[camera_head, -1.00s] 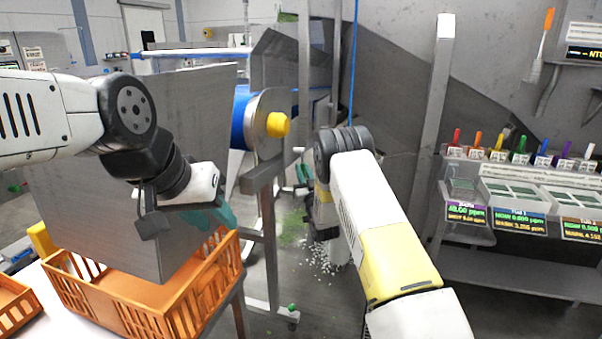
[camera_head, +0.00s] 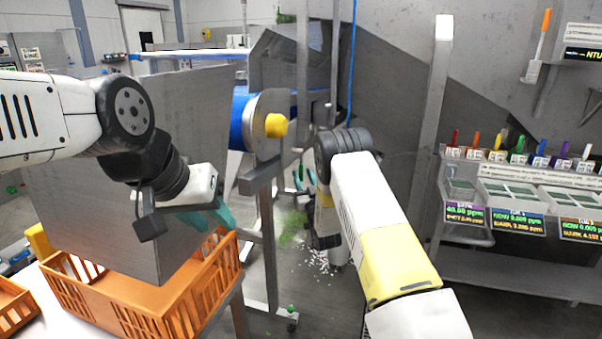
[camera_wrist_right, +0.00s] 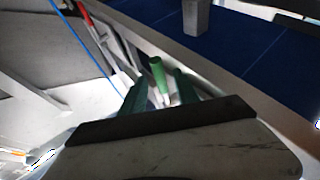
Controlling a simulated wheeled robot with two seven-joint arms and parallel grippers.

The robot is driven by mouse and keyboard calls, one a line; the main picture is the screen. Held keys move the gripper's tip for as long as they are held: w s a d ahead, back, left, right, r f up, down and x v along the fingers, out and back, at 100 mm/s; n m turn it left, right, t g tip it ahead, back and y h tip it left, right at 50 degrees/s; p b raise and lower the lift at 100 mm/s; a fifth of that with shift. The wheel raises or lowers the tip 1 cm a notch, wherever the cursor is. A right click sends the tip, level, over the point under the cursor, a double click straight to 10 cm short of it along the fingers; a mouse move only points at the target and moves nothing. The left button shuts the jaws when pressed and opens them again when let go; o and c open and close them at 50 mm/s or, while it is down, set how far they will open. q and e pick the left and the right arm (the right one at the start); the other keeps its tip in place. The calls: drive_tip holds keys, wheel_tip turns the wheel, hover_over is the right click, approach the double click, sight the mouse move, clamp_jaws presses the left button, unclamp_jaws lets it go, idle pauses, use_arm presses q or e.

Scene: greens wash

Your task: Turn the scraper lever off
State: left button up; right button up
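A lever with a green handle (camera_wrist_right: 158,75) shows in the right wrist view, likely the scraper lever. My right gripper (camera_wrist_right: 156,88) has its two teal fingers apart, one on each side of the handle, with gaps visible. In the head view my right gripper (camera_head: 303,178) is beside the conveyor frame and is mostly hidden by my right wrist. My left gripper (camera_head: 210,216) hangs empty above the orange crate, its teal fingers seemingly apart.
An orange crate (camera_head: 120,298) stands on a white table below a large grey panel (camera_head: 120,160). A blue drum with a yellow hub (camera_head: 276,126) is behind. A red-handled lever (camera_wrist_right: 85,14) and blue belt (camera_wrist_right: 240,45) show in the wrist view. Displays (camera_head: 515,222) stand right.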

drive_tip(key=v, duration=0.5)
drive_tip(key=shift+s, duration=0.15)
wheel_tip(320, 180, up, 6)
drive_tip(key=w+d+m+g+h, duration=0.1)
drive_tip(key=w+d+h, duration=0.1)
drive_tip(key=d, duration=0.1)
drive_tip(key=s+d+r+m+g+h, duration=0.2)
drive_tip(key=s+d+r+g, duration=0.4)
drive_tip(key=s+r, duration=0.5)
drive_tip(key=s+d+g, duration=0.1)
drive_tip(key=s+g, duration=0.7)
drive_tip(key=s, duration=2.6)
drive_tip(key=shift+s+d+r, duration=0.2)
drive_tip(key=shift+s+d, duration=0.2)
